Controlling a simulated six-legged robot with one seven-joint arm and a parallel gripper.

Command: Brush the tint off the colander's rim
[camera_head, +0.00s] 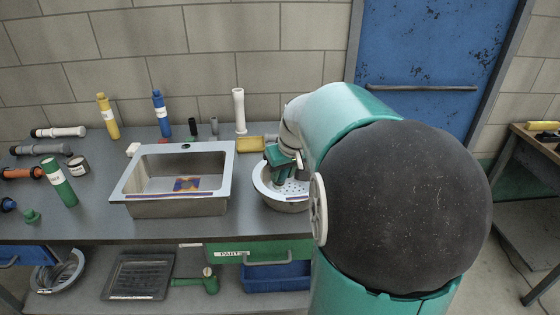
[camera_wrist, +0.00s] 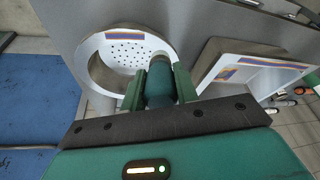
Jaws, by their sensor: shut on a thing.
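The colander (camera_head: 259,189) is a white bowl with holes, right of the sink on the counter. A purple and orange strip of tint shows on its near rim in the head view (camera_head: 289,198). In the wrist view the colander (camera_wrist: 90,58) has that strip (camera_wrist: 118,35) on its far side. My gripper (camera_head: 284,167) is over the colander, shut on a dark teal cylinder (camera_wrist: 158,82), perhaps a brush handle. The cylinder's far end is hidden, so I cannot tell whether it touches the colander. My arm hides the colander's right side.
A steel sink (camera_head: 118,190) with a striped near rim and a coloured patch (camera_head: 187,184) inside stands left of the colander. A yellow sponge-like block (camera_head: 250,144) and a white cylinder (camera_head: 239,110) stand behind. Several bottles and tubes crowd the counter's left.

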